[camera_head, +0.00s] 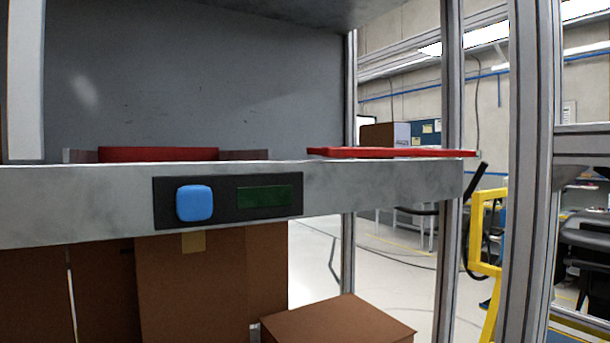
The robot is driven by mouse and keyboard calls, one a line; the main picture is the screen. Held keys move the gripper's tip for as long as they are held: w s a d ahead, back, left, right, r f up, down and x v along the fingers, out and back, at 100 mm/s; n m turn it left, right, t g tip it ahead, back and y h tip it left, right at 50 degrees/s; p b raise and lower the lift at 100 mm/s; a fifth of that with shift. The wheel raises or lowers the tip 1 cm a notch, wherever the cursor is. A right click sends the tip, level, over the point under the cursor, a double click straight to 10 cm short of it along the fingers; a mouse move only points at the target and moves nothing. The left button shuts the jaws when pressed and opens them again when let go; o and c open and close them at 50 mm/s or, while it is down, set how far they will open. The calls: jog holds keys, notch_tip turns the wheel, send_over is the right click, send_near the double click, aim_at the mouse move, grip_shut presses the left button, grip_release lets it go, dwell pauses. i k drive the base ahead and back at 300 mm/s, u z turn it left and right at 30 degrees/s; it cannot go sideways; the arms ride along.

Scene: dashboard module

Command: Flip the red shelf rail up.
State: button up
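A long red bar (390,152), which looks like the shelf rail, lies flat along the top of the grey shelf (385,186) at its right end. Its right tip reaches slightly past the shelf's corner. A second red piece (158,154) shows above the shelf edge at the left, between low grey sides; its lower part is hidden by the edge. I cannot tell whether it belongs to the rail. My gripper is not in view.
A dark panel with a blue button (194,203) and a green display (264,198) is on the shelf front. Brown boxes (190,290) stand below. Metal posts (530,170) and a yellow frame (484,240) stand at the right. Open floor shows between the posts.

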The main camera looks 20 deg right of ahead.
aim_at(329, 151)
jog(key=z, duration=0.65)
jog(key=k, duration=0.9)
jog(key=z, duration=0.35)
jog(key=i, duration=0.45)
